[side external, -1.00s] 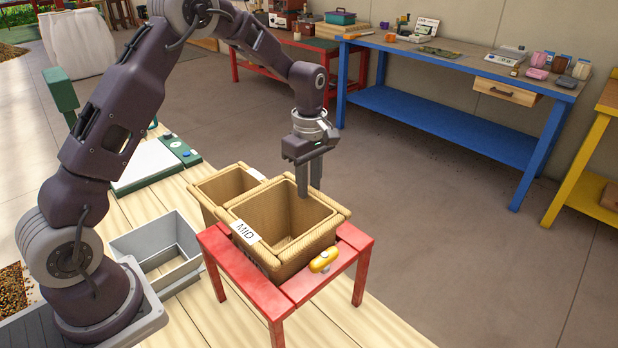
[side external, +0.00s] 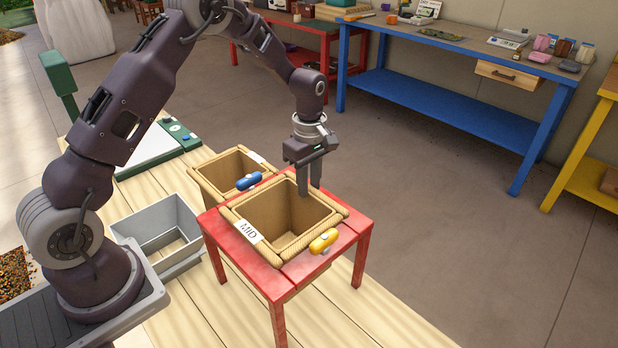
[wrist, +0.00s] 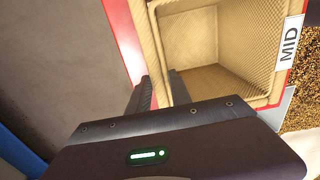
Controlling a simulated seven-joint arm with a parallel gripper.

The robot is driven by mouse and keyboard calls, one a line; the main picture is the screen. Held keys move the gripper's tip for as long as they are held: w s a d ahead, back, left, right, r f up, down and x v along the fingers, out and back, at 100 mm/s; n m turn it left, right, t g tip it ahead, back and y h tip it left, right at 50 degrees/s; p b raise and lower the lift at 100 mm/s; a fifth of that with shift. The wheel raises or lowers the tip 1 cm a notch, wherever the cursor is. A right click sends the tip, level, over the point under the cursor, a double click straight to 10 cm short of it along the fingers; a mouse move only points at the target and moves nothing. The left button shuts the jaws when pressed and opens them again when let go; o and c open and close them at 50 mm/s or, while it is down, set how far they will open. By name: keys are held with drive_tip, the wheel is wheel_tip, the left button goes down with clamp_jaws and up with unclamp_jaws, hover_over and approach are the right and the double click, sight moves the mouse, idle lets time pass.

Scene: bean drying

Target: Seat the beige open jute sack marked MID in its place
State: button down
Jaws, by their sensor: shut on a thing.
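The beige open jute sack marked MID (side external: 270,208) sits low in the opening of the red stand (side external: 242,256). Its rolled rim shows just above the stand's top, and its lower walls are hidden by the stand. The MID label is on the rim at the front left. In the wrist view the sack (wrist: 207,38) is open and empty. My gripper (side external: 310,186) points down at the sack's far right rim. It is shut on that rim, with one finger inside the sack and one outside; the fingers also show in the wrist view (wrist: 160,92).
A yellow latch (side external: 323,241) and a blue latch (side external: 249,181) sit on opposite sides of the stand's top. Another beige sack (side external: 222,172) stands behind, and a grey bin (side external: 160,238) is to the left. Open floor lies to the right.

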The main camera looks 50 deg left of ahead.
drive_tip(key=shift+f, duration=0.35)
drive_tip(key=c, duration=1.1)
unclamp_jaws()
drive_tip(key=shift+r, duration=0.1)
wheel_tip(320, 180, up, 7)
drive_tip(key=shift+r, duration=0.15)
drive_tip(key=s+d+r+m+t, duration=0.35)
drive_tip(key=s+r+m, duration=0.45)
drive_tip(key=s+r, duration=0.55)
drive_tip(key=s+d+r+m+t, duration=0.2)
drive_tip(key=s+m, duration=0.8)
drive_tip(key=s, duration=0.6)
drive_tip(key=shift+s+d+r, duration=0.25)
drive_tip(key=shift+r, duration=0.2)
